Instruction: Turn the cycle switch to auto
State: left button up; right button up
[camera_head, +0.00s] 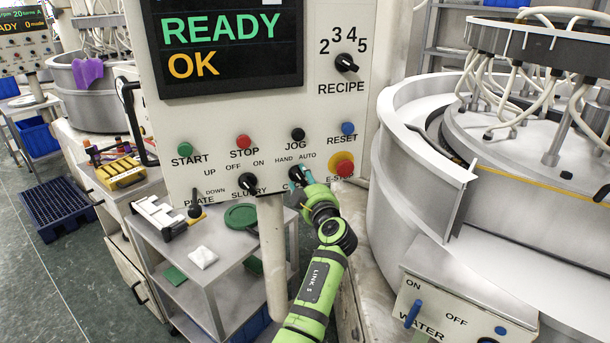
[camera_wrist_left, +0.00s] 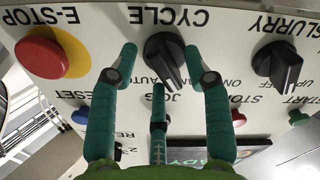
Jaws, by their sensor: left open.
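The cycle switch (camera_head: 295,173) is a black knob on the lower right of the white control panel, under the HAND and AUTO marks. In the left wrist view, upside down, the cycle switch (camera_wrist_left: 165,52) shows large, its pointer slanting down and right, away from AUTO and toward the HAND side. My left gripper (camera_head: 303,178) is at the knob, partly covering it and the CYCLE label. In the wrist view my left gripper's (camera_wrist_left: 162,62) teal fingers are spread open on both sides of the knob, with a third finger below. Contact cannot be told. My right gripper is not in view.
The red E-stop (camera_head: 344,168) on its yellow base sits close right of my gripper. The slurry knob (camera_head: 248,182) is to the left. START, STOP, JOG and RESET buttons are above. A grey cart (camera_head: 215,262) stands below; a large lapping machine (camera_head: 400,180) is at right.

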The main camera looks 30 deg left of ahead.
pick_arm(q)
jog(key=shift+w+a, duration=0.2)
grip_shut()
